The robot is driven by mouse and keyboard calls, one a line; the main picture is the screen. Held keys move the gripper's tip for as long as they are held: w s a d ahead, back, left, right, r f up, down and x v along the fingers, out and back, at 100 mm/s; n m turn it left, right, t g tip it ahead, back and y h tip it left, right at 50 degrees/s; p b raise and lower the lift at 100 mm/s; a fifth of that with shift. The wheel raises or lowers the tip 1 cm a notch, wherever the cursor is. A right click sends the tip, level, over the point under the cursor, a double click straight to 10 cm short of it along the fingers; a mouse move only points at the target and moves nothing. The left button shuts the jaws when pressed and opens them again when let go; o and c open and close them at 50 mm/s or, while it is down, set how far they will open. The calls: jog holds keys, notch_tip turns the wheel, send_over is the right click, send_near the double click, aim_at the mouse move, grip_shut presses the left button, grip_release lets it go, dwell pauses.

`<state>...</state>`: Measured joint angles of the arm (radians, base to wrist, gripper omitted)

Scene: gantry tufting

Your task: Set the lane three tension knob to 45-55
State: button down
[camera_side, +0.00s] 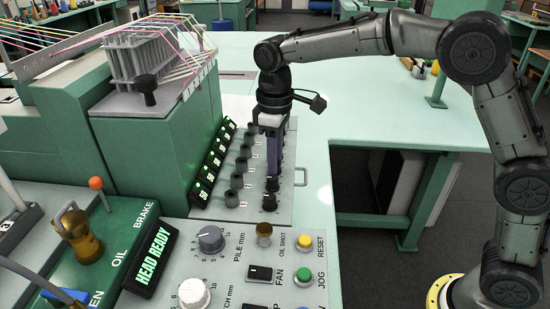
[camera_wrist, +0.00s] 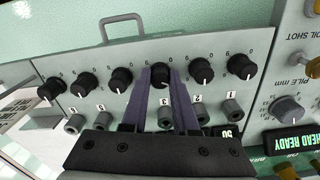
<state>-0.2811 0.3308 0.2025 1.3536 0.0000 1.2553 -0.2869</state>
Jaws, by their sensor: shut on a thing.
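The lane three tension knob (camera_wrist: 160,68) is black with a white pointer mark and stands above the tag "3" in the wrist view. My gripper (camera_wrist: 160,75) is shut on it, one purple finger on each side. In the side view, my gripper (camera_side: 272,174) points straight down at the knob row and hides the held knob. Small lit displays (camera_side: 208,167) stand in a slanted row left of the knobs. The nearest seems to read 50; lane three's number is not legible. My gripper body covers most displays in the wrist view.
Neighbouring black knobs stand close by: lane two (camera_wrist: 201,70), lane one (camera_wrist: 243,66) and several to the left. Grey posts (camera_wrist: 231,107) line the row below them. A handle (camera_wrist: 122,24) rises at the panel edge. Open green table (camera_side: 390,110) lies right.

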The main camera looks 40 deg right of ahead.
jog(key=shift+r+n, duration=0.1)
jog(key=shift+n, duration=0.4)
jog(key=c, duration=0.7)
grip_release()
notch_tip(320, 180, up, 14)
jog(key=shift+f, duration=0.1)
jog(key=shift+d, duration=0.1)
